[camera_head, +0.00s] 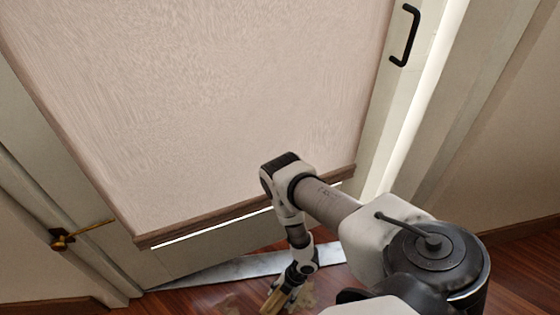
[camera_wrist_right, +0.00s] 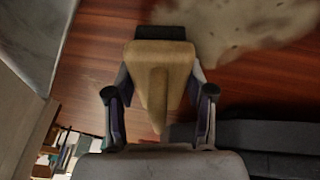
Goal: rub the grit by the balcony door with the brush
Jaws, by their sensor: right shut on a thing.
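My right gripper (camera_head: 290,285) reaches down to the floor in front of the balcony door (camera_head: 150,268). It is shut on the wooden brush (camera_head: 270,303). In the right wrist view the brush (camera_wrist_right: 158,70) sits between the two fingers (camera_wrist_right: 163,93), with its dark end pointing up in the picture. The grit is a pale, blotchy patch (camera_wrist_right: 245,22) on the wood floor, right of the brush's dark end. In the head view part of the grit (camera_head: 309,299) shows beside the gripper. I cannot tell whether the brush touches the floor. My left gripper is not in view.
A pale blind (camera_head: 220,100) covers most of the door. A grey stone sill (camera_head: 215,271) runs along the door's foot. Bare wood floor (camera_head: 515,265) lies at right.

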